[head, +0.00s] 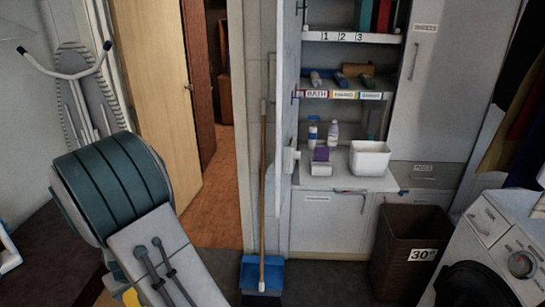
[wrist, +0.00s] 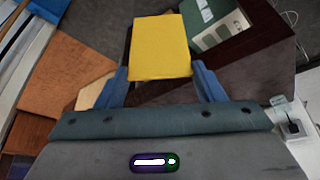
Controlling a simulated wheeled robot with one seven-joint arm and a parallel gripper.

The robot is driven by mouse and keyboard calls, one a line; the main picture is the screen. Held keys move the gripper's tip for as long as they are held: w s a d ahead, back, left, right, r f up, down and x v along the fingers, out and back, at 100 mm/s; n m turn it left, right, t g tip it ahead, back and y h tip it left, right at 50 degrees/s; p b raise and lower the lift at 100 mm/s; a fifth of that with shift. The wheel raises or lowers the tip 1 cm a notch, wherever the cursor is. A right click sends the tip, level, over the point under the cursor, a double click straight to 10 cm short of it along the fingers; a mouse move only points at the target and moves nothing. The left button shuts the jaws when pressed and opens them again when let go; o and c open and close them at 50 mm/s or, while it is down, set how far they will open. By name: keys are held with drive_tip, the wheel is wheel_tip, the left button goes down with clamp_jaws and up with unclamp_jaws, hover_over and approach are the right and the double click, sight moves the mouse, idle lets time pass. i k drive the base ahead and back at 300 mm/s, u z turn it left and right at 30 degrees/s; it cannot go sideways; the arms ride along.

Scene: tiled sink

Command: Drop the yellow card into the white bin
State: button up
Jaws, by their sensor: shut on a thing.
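The yellow card (wrist: 160,48) is between the two blue fingers of my gripper (wrist: 160,74) in the wrist view. The fingers are shut on its near part, and it sticks out beyond them. In the head view only a small yellow piece of the card (head: 131,297) shows at the bottom left, under my arm; my gripper is hidden there. The white bin (head: 370,160) stands on the counter below the shelves, right of centre, well apart from the card. It is upright, and its inside is not clearly visible.
Bottles (head: 332,132) and a purple box (head: 321,154) stand left of the bin. A shelf (head: 342,95) is above it. A brown basket (head: 408,250) and a washing machine (head: 490,245) are at the right. A broom (head: 263,190) stands at centre. Dark floor between is clear.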

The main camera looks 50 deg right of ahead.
sight(370, 170)
drive_tip(key=k, duration=0.8)
drive_tip(key=z, duration=1.85)
drive_tip(key=i, duration=0.45)
